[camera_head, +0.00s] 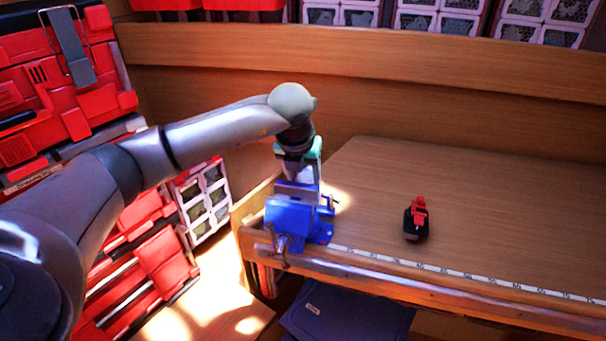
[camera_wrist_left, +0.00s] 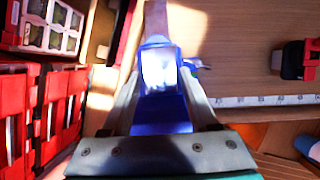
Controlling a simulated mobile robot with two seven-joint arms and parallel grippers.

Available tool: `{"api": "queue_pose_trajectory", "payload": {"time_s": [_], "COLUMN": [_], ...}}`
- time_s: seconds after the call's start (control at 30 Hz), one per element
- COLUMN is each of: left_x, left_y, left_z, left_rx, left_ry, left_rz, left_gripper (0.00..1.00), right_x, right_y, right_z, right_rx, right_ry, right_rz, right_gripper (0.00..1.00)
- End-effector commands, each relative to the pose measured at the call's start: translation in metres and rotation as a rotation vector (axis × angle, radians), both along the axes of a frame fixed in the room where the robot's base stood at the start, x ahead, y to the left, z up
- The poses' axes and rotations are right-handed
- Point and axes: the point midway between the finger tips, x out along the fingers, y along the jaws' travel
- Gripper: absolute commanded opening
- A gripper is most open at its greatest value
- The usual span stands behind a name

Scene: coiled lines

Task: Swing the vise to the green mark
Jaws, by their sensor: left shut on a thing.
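The blue vise (camera_head: 290,215) stands at the left front corner of the wooden bench. Its front screw end points toward the bench's front edge. My left gripper (camera_head: 297,181) reaches down from above and is shut on the upper part of the vise. In the left wrist view the vise (camera_wrist_left: 158,112) shows between the two grey fingers, with a bright glare on its top. I cannot make out a green mark in either view. My right gripper is not in view.
A small red and black tool (camera_head: 416,219) lies on the bench (camera_head: 480,210) right of the vise. A white measuring strip (camera_head: 455,273) runs along the front edge. Red toolboxes (camera_head: 75,100) stand at the left. A blue case (camera_head: 345,315) sits below the bench.

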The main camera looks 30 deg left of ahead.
Motion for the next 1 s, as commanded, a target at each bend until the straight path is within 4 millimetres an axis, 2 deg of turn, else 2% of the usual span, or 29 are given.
{"api": "queue_pose_trajectory", "payload": {"time_s": [0.03,0.3,0.33,0.77,1.0], "left_x": [0.000,0.000,0.000,0.000,-0.001], "left_y": [0.000,0.000,0.000,0.000,0.005], "left_z": [0.000,0.001,0.001,0.001,-0.001], "left_rx": [0.000,0.000,0.000,-0.001,0.000], "left_ry": [-0.001,-0.001,-0.001,-0.001,-0.003], "left_rz": [0.000,0.000,0.000,0.007,0.181], "left_gripper": [0.32,0.01,0.00,0.00,0.00], "right_x": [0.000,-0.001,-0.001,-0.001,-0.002], "right_y": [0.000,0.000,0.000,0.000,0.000], "right_z": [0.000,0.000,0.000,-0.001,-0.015], "right_rx": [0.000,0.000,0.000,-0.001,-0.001], "right_ry": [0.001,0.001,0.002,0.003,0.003], "right_rz": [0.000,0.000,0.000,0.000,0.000], "right_gripper": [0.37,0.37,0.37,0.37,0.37]}}
